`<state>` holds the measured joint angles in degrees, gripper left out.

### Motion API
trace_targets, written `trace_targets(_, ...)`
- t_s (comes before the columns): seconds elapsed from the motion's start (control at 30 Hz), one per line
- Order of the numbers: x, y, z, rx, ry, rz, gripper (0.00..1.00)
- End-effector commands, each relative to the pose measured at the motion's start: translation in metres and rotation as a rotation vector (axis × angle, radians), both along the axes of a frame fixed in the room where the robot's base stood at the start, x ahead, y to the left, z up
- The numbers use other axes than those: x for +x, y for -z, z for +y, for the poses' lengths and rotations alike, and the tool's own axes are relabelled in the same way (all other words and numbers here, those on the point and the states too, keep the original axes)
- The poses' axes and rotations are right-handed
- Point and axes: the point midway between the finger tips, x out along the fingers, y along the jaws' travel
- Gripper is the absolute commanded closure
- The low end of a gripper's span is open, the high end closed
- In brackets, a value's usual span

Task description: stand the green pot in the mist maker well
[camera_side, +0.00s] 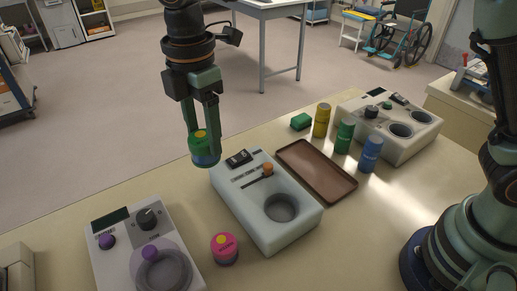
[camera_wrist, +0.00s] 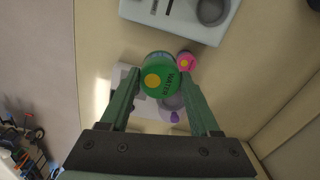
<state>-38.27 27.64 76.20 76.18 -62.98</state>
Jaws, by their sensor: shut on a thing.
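The green pot (camera_side: 203,148) has a green lid with a yellow spot and a blue lower part. My gripper (camera_side: 205,135) is shut on it and holds it in the air, just left of the white middle device (camera_side: 248,213). In the wrist view the green pot (camera_wrist: 165,78) sits between the fingers, its lid reading "WATER". The middle device has an orange-knobbed slider and one open, empty-looking round well (camera_side: 281,207). The left device (camera_side: 125,255) has a round well under a clear cover with a purple knob (camera_side: 151,252). I cannot read which device is the mist maker.
A pink pot (camera_side: 224,247) stands between the left and middle devices. A brown tray (camera_side: 316,170) lies right of the middle device. Yellow (camera_side: 321,120), green (camera_side: 345,136) and blue (camera_side: 370,153) canisters and a green block (camera_side: 301,121) stand behind it. A two-well device (camera_side: 391,128) is farther right.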

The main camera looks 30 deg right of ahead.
Motion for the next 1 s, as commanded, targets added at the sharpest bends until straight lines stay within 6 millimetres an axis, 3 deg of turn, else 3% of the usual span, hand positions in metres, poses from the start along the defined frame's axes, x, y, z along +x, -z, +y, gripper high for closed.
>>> trace_targets(0.4,-0.05,0.049,-0.071,0.0,0.002,-0.001,0.93)
trace_targets(0.6,-0.074,0.069,-0.097,0.001,0.001,-0.002,0.93)
trace_targets(1.0,-0.087,0.089,-0.11,0.0,0.0,0.001,0.93)
